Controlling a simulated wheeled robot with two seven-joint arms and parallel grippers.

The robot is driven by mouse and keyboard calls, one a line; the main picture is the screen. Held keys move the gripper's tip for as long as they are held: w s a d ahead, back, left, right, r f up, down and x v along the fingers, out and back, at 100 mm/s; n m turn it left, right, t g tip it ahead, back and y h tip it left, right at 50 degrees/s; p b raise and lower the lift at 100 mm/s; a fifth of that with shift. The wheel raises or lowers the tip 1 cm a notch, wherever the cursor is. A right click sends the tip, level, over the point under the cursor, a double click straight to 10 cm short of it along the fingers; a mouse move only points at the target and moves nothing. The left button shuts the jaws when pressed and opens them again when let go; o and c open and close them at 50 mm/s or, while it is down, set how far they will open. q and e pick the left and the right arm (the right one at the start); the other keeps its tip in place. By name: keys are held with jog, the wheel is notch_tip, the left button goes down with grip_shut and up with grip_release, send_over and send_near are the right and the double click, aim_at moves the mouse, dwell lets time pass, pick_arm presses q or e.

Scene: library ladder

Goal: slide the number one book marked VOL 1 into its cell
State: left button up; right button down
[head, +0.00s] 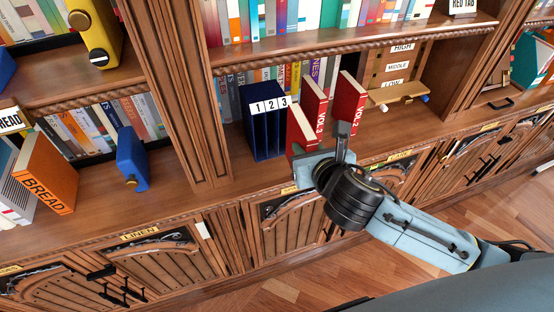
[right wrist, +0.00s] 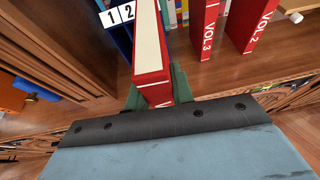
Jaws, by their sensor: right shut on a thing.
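The blue holder (head: 264,135) has several upright cells under a white label reading 1 2 3. Its label (right wrist: 121,14) shows 1 and 2 in the right wrist view, beside the held book. My right gripper (head: 318,158) is shut on a red book (head: 297,131) with white pages. In the right wrist view that book (right wrist: 149,45) stands between the two fingers (right wrist: 158,95). Its spine marking is mostly hidden; only part of a letter shows. In the head view it is just right of the holder; I cannot tell whether they touch. My left gripper is out of view.
Red books VOL 3 (head: 315,100) and VOL 2 (head: 349,103) stand upright right of the held book. A wooden board (head: 396,75) labelled HIGH, MIDDLE, LOW is farther right. A thick wooden upright (head: 185,110) rises left of the holder. Shelf surface beside it is clear.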

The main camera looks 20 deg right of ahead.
jog(key=s+a+f+p, duration=0.3)
jog(key=a+f+p, duration=0.2)
jog(key=a+p, duration=0.15)
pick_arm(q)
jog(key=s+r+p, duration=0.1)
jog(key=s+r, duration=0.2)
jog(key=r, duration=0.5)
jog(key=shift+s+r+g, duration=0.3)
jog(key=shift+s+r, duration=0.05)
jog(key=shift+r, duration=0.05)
pick_arm(e)
jog(key=shift+n+y, duration=0.3)
jog(key=shift+n, duration=0.1)
jog(key=shift+w+d, duration=0.1)
jog(key=shift+w, duration=2.7)
pick_arm(q)
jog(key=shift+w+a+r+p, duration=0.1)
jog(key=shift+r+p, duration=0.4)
jog(key=shift+p, duration=0.1)
pick_arm(e)
jog(key=shift+r, duration=0.1)
pick_arm(q)
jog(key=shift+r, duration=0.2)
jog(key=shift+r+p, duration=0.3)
jog(key=shift+p, duration=0.25)
